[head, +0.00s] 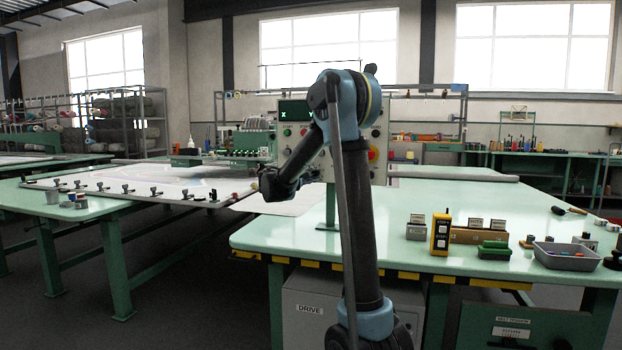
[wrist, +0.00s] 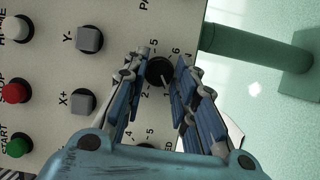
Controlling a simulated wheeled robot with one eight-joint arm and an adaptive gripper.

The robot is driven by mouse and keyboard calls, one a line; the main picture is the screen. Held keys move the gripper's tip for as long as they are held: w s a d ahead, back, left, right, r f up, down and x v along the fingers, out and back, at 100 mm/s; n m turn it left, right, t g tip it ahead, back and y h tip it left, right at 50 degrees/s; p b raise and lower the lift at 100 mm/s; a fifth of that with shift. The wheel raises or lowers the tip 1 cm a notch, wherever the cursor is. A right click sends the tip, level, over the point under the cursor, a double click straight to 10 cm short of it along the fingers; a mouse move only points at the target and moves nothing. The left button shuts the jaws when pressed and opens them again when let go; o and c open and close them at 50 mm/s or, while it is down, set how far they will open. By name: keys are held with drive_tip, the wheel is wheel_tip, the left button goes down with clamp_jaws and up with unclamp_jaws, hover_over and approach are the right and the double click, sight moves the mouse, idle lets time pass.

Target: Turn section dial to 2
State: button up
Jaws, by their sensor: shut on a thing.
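The section dial (wrist: 160,71) is a round black knob on the cream control panel (wrist: 60,65), with printed numbers around it. My gripper (wrist: 161,77) is shut on the dial, with one blue-padded finger on each side. A pale mark on the knob leans toward the lower right in the wrist view, near the printed 1. The fingers hide some of the numbers. In the head view the control panel (head: 381,172) stands behind my arm, and the dial and fingertips cannot be made out.
Square grey Y- (wrist: 89,39) and X+ (wrist: 83,101) buttons, a red button (wrist: 15,92) and a green button (wrist: 17,146) sit left of the fingers. A second knob below is partly hidden. A yellow pendant (head: 441,233) and tray (head: 566,262) stand on the table.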

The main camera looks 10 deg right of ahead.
drive_tip(key=m, duration=0.2)
drive_tip(key=m+y, duration=0.1)
drive_tip(key=m, duration=0.1)
drive_tip(key=shift+s+r+g+y, duration=0.1)
drive_tip(key=shift+g+y, duration=0.2)
drive_tip(key=shift+g, duration=0.1)
drive_tip(key=shift+d+r+m+y, duration=0.15)
drive_tip(key=shift+m+y, duration=0.85)
drive_tip(key=shift+m, duration=0.7)
drive_tip(key=o, duration=1.1)
drive_tip(key=shift+c, duration=0.2)
drive_tip(key=v, duration=1.2)
drive_tip(key=shift+d, duration=0.1)
